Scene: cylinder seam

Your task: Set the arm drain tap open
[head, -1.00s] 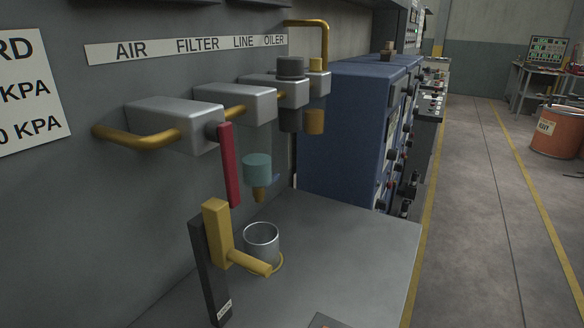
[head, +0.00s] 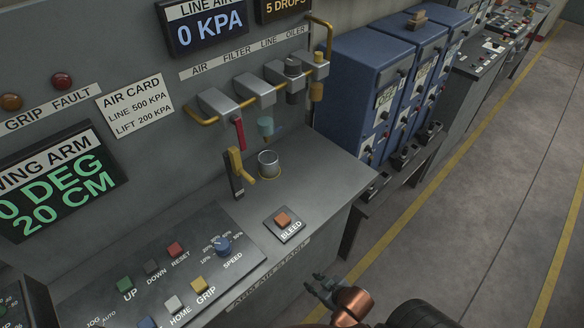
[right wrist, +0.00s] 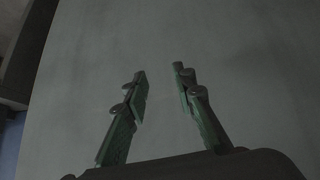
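A red lever (head: 239,134) hangs down from the air valve. My right gripper (head: 322,287) is in front of the bench edge, far from these; in the right wrist view (right wrist: 160,72) it is open and empty. My left gripper is not in view.
A line air display (head: 208,26) reads 0 KPA. Blue cabinets (head: 365,85) stand at the right. The floor (head: 480,180) beyond is clear.

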